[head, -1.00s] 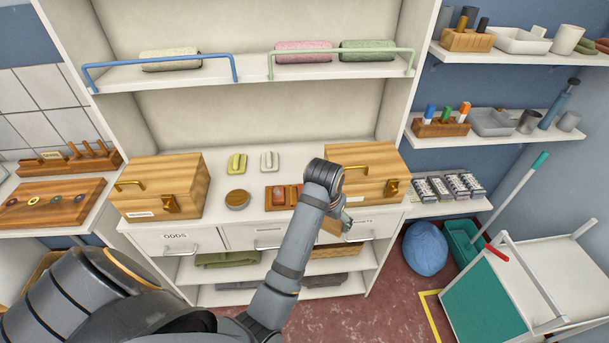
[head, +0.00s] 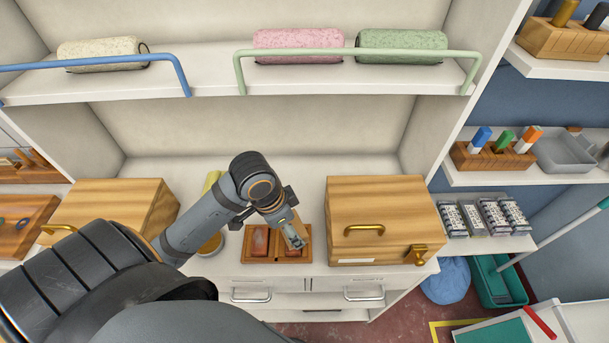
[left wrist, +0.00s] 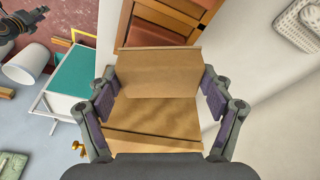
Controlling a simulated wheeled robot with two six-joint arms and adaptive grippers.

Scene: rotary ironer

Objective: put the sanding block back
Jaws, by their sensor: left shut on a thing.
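My left gripper (head: 294,240) hangs over the right part of a shallow wooden tray (head: 248,260) on the counter. In the left wrist view the gripper (left wrist: 160,95) has its pads on both sides of a plain tan block (left wrist: 158,72), which I take to be the sanding block. In the head view the gripper largely hides this block. The tray has two compartments; a reddish piece (head: 260,240) shows in the left one. The right one is partly covered by my gripper. The tray also shows beyond the block in the wrist view (left wrist: 125,25). I cannot tell whether block and tray touch.
A wooden box (head: 385,205) with brass handle and latch stands close right of the tray. Another wooden box (head: 115,205) stands left. A round tin and a yellow item are partly behind my arm. A shelf with rolled towels (head: 298,46) and rails is above. The counter behind the tray is clear.

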